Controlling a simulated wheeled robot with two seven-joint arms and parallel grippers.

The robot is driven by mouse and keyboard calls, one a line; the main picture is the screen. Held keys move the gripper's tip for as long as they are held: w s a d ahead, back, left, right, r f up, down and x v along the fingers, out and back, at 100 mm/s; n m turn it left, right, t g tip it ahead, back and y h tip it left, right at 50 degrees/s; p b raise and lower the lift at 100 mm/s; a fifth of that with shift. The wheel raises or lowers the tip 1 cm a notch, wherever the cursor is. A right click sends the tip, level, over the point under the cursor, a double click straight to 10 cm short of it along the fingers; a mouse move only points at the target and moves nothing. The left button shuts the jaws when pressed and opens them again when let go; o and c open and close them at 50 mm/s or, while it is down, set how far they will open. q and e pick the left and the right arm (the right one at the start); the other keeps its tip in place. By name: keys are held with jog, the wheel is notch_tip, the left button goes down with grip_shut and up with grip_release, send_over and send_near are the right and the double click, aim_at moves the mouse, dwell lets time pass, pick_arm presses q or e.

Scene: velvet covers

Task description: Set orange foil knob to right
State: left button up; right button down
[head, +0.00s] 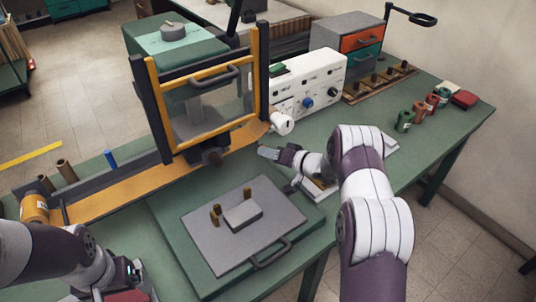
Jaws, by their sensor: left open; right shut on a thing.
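I cannot make out for sure which part is the orange foil knob. The white control box (308,84) at the back has a blue knob (307,103) and a dark knob (333,92) on its front. An orange roll (34,208) lies at the left end of the orange strip (120,198). My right gripper (270,153) points left, in front of the control box and right of the press. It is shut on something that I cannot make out. My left gripper (135,275) is open at the bottom left; its fingers are mostly hidden.
The yellow-framed press (205,136) stands over the strip. Several coloured spools (404,121) and a drawer unit (352,45) stand at right. The green table (440,125) is partly clear there.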

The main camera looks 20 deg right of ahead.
jog(key=c, duration=0.9)
grip_release()
jog(key=shift+d, duration=0.15)
jog(key=shift+o, duration=0.3)
jog(key=shift+w+d, duration=0.1)
jog(key=shift+d, duration=0.05)
jog(key=b+v, duration=0.1)
jog(key=v, duration=1.1)
jog(key=shift+s+d, duration=0.25)
jog(key=shift+s, duration=0.05)
